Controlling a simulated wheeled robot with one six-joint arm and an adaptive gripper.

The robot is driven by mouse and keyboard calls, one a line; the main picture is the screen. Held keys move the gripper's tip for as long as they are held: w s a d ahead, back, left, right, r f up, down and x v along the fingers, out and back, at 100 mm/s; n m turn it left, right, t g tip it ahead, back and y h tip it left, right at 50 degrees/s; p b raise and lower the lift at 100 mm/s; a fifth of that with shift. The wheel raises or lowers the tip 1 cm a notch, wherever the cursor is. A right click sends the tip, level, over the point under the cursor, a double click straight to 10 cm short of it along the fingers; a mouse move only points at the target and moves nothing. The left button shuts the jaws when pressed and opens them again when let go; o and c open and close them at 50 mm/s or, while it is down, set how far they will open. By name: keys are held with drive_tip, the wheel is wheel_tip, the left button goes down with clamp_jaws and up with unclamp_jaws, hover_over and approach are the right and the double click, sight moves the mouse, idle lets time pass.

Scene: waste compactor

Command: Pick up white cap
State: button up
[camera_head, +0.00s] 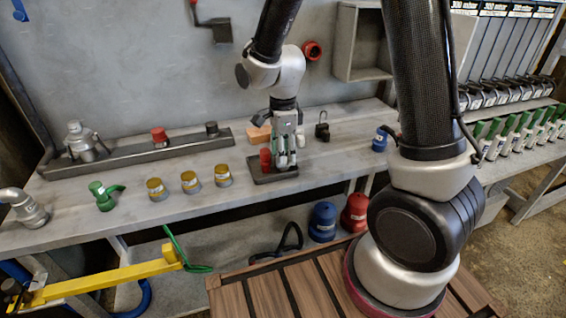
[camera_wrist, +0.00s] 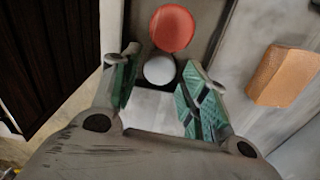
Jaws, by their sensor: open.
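The white cap (camera_wrist: 159,69) shows in the wrist view as a round pale top. It lies between the tips of my gripper (camera_wrist: 162,62), with a gap on both sides. My gripper is open, with green-padded fingers, and points down over a small dark tray (camera_head: 275,178) on the bench. In the head view my gripper (camera_head: 285,158) largely hides the white cap, and I cannot tell it surely from the fingertips. A red cap (camera_wrist: 172,28) stands right beside the white one, also seen in the head view (camera_head: 265,159).
An orange-tan block (camera_wrist: 284,76) lies right of my gripper in the wrist view. A black padlock-like piece (camera_head: 322,128) and a blue piece (camera_head: 380,140) stand to the right on the bench. Several yellow-topped jars (camera_head: 190,181) and a green valve (camera_head: 103,195) stand left.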

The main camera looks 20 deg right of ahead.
wheel_tip(320, 180, down, 2)
drive_tip(key=shift+f, duration=0.25)
drive_tip(key=c, duration=0.5)
drive_tip(key=shift+r, duration=0.15)
drive_tip(key=shift+c, duration=0.2)
